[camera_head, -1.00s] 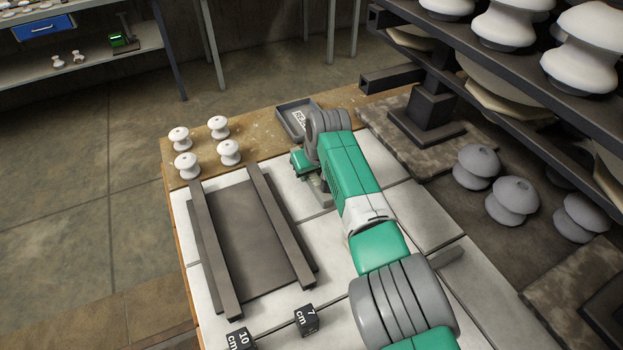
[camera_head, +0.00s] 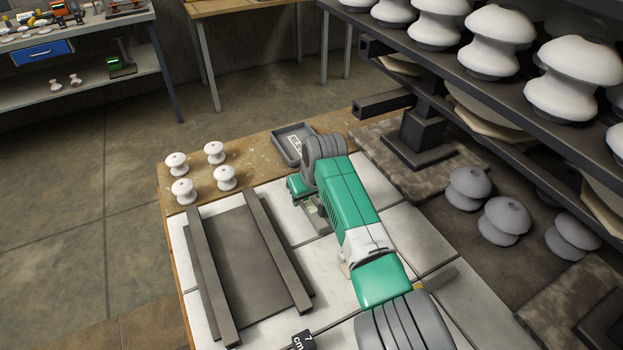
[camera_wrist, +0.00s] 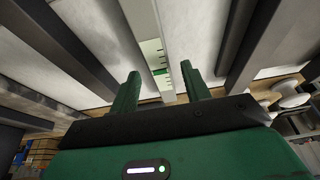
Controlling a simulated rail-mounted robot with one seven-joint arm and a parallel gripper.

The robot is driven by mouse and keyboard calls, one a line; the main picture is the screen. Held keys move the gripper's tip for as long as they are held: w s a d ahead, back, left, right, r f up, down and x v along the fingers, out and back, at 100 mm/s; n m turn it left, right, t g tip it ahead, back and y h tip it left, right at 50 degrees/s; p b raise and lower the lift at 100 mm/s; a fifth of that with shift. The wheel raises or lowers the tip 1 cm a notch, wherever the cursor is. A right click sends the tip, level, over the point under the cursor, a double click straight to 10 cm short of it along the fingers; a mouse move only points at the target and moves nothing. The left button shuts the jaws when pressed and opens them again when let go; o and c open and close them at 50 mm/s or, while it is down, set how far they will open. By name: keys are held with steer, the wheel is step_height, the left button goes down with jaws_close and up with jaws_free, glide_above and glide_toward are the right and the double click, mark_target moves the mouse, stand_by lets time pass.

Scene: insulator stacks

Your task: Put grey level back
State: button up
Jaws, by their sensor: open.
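In the wrist view a pale grey level (camera_wrist: 152,45) with a green vial and scale marks runs away from me between the green fingers of my gripper (camera_wrist: 160,70). The fingers stand apart on either side of its near end. I cannot tell whether they touch it or are above it. In the head view my gripper (camera_head: 303,187) is over the pale tabletop, right of the dark plate. A small pale piece, probably the level (camera_head: 321,218), shows beside it; my arm hides most of it.
A dark plate (camera_head: 245,250) with two dark bars lies left of my arm. Several white insulators (camera_head: 183,191) stand at the table's far left corner. A grey tray (camera_head: 287,147) lies behind my gripper. A shelf rack with insulators (camera_head: 470,188) is at right. A black cube (camera_head: 303,341) is in front.

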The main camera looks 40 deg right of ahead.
steer(key=d+p+v, duration=0.1)
steer(key=p+v, duration=0.2)
steer(key=v, duration=0.6)
steer(key=shift+a+r, duration=0.25)
steer(key=shift+a, duration=0.25)
